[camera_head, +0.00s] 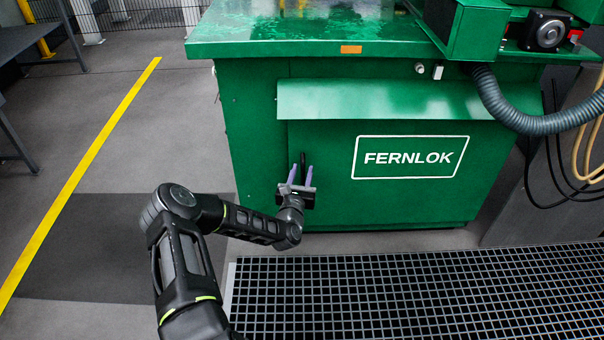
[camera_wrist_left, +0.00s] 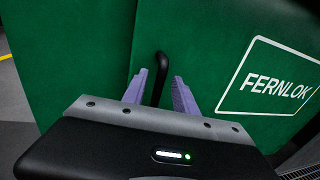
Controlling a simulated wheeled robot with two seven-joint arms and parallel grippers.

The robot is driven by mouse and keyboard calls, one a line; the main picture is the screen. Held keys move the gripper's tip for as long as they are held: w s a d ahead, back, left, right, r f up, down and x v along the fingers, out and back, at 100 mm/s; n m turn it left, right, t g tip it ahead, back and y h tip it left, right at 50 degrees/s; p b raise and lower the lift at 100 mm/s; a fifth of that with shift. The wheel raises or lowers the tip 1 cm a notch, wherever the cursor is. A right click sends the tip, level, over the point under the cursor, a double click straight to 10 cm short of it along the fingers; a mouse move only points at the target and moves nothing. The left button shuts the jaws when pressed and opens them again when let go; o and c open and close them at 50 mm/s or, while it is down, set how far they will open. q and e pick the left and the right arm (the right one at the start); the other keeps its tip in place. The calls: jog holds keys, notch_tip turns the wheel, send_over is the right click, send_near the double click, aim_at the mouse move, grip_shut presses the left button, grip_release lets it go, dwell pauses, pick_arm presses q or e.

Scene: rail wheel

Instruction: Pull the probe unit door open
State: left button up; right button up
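The probe unit door (camera_head: 345,150) is a green panel with a white-framed FERNLOK label on the green machine; it looks shut. Its black bar handle (camera_head: 303,160) is upright near the panel's left edge. My left gripper (camera_head: 299,174) is in front of the handle, with its two pale purple fingers apart. In the left wrist view the handle (camera_wrist_left: 160,66) shows between the fingertips of the left gripper (camera_wrist_left: 160,78), and its lower part is hidden behind the gripper body. I cannot tell whether the fingers touch it. My right gripper is not in view.
A metal floor grating (camera_head: 420,290) lies in front of the machine. A grey hose (camera_head: 530,120) and loose cables hang at the right. A dark table (camera_head: 30,45) stands at the far left. The floor left of the machine, with a yellow line (camera_head: 85,165), is clear.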

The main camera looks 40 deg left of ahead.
pick_arm(q)
grip_shut()
dwell(1.4)
